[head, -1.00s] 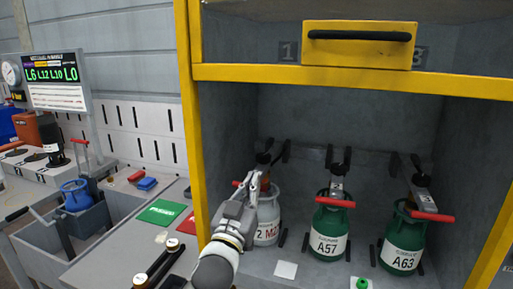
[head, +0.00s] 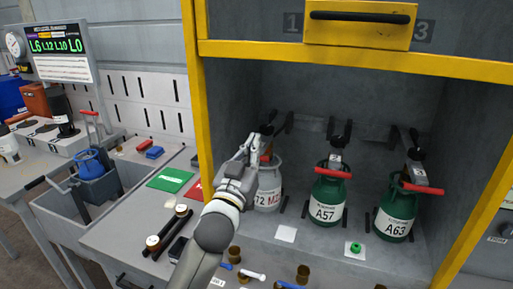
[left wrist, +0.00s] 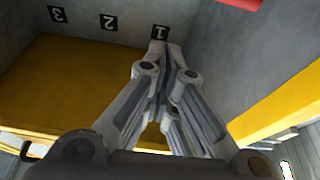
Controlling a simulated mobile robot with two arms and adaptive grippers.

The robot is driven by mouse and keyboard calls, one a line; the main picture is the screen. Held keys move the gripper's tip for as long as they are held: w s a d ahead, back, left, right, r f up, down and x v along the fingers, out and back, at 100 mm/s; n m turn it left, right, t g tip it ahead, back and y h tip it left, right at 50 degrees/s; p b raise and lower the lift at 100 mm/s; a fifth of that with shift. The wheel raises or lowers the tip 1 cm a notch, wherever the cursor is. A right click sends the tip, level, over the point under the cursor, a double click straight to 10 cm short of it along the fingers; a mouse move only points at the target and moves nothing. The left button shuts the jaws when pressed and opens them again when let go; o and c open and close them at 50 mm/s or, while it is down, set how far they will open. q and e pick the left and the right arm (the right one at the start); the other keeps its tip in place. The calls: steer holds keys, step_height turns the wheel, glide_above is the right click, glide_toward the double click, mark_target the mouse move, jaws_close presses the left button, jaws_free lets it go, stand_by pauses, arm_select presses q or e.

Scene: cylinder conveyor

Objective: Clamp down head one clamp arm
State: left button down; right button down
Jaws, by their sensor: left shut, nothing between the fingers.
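At the leftmost station of the yellow-framed cabinet stands a grey cylinder (head: 267,190) with a white label, partly covered by my left arm. Head one's clamp arm is mostly hidden behind my left gripper (head: 258,138); a bit of red, apparently its handle (head: 266,158), shows above the cylinder. My left gripper is shut and empty, its fingertips above the cylinder's top. In the left wrist view, the shut fingers (left wrist: 164,48) point toward the cabinet, with a red bar at the top edge, apart from them. My right gripper is out of view.
Two green cylinders, A57 (head: 327,200) and A63 (head: 396,215), stand to the right under red-handled clamp arms. The yellow cabinet post (head: 199,100) is close left of my arm.

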arm_select(q)
steer(key=s+a+f+n+g+y+b, duration=0.1)
steer(key=s+a+f+g+y, duration=0.1)
steer(key=s+a+f, duration=0.45)
steer(key=s+a+f+n+g+y, duration=0.1)
steer(key=s+f+g, duration=0.25)
steer(key=f, duration=0.65)
steer(key=s+a+f+g+y+b, duration=0.15)
steer(key=s+a+f, duration=0.3)
steer(key=f, duration=0.45)
steer(key=s+a+f+g+y, duration=0.1)
steer(key=s+a+f+g, duration=0.15)
steer(key=s+f, duration=0.4)
steer(key=s+a+f+g, duration=0.2)
steer(key=s+f+g, duration=0.15)
steer(key=s, duration=0.65)
steer(key=s+a+f+g+y, duration=0.15)
steer(key=s+f+g, duration=0.25)
steer(key=s, duration=0.4)
step_height(320, 180, down, 25)
steer(key=s+g, duration=0.1)
steer(key=s+a+f+g+p, duration=0.1)
steer(key=s+a+f, duration=0.2)
steer(key=s+f, duration=1.3)
steer(key=shift+s+f+m+g, duration=0.15)
steer(key=shift+s+m+g, duration=0.2)
steer(key=shift+s, duration=0.3)
